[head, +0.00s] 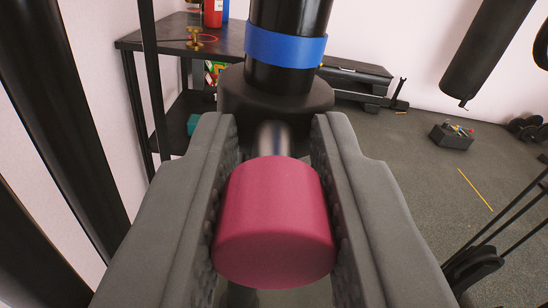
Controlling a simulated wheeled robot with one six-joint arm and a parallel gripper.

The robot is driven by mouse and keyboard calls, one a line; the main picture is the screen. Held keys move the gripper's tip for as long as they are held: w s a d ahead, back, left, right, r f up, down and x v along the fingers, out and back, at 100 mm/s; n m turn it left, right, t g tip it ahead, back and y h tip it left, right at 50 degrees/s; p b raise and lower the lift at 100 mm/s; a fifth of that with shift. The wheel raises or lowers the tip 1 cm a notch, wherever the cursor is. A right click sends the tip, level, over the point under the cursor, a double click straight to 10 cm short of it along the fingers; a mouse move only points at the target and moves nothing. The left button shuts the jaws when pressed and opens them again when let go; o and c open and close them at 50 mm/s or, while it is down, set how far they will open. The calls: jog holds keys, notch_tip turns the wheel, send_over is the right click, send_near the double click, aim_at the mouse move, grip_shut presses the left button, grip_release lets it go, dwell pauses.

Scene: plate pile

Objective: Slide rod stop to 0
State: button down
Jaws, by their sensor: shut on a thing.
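The rod stop shows in the head view as a dark collar (235,93) around an upright black rod (283,70). A short metal pin (272,139) joins the collar to a red-pink cylindrical knob (273,220). My gripper (276,165) is shut on the knob, with one grey finger on its left side and one on its right. A blue band (286,47) circles the rod just above the collar. No number or scale mark is readable on the rod.
A black shelf table (140,40) with a red bottle (212,13) stands behind on the left. A dark upright post (60,110) is close on the left. A punching bag (490,50) hangs at right. A small box (452,136) lies on the grey floor.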

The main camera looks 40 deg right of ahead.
notch_tip(320, 180, down, 14)
jog(key=shift+r, duration=0.1)
jog(key=c, duration=1.2)
grip_release()
jog(key=shift+s+a, duration=0.1)
jog(key=v, duration=1.7)
jog(key=shift+r, duration=0.15)
